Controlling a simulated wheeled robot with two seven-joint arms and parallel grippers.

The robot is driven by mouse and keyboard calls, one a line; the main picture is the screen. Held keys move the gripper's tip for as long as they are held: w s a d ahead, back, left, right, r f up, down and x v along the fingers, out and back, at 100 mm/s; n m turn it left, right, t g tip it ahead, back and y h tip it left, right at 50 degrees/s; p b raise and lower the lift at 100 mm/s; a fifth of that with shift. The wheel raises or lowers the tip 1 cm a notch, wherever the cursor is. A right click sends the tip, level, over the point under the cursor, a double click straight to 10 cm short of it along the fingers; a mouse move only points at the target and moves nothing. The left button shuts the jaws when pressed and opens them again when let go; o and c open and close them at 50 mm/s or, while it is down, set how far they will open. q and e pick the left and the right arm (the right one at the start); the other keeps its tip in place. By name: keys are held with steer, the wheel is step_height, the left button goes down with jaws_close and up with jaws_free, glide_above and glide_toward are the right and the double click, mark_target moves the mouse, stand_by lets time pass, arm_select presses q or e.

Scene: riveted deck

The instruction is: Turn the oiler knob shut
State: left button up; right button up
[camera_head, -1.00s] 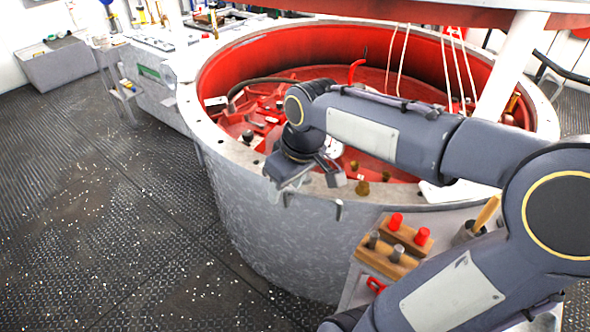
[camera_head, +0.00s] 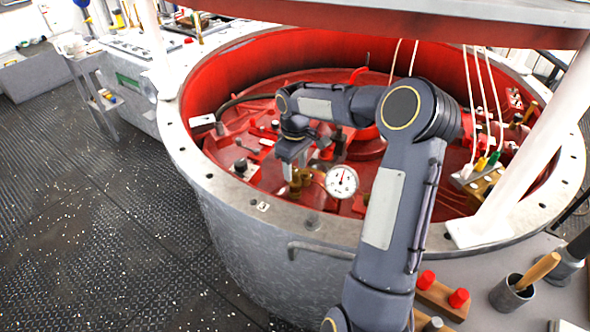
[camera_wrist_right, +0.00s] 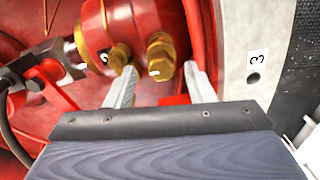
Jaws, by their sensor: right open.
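My right gripper (camera_head: 291,172) is inside the red-lined pit, pointing down beside brass fittings (camera_head: 305,176). In the wrist view the right gripper (camera_wrist_right: 160,82) is open, with one finger on each side. A brass knob with a white mark (camera_wrist_right: 161,52) shows between and just beyond the fingers. I cannot tell whether they touch it. A second brass fitting (camera_wrist_right: 119,56) is partly behind the left finger. Both sit on a red cylindrical body (camera_wrist_right: 130,20), which bears a small white label. My left gripper is not in view.
A round gauge (camera_head: 341,181) stands just right of the gripper. The pit's pale bolted rim (camera_head: 225,193) curves around in front. A label marked 3 (camera_wrist_right: 258,60) is on the rim. A white post (camera_head: 535,125) and hanging cords are to the right.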

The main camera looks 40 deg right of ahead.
steer(key=shift+f, duration=0.7)
steer(key=c, duration=1)
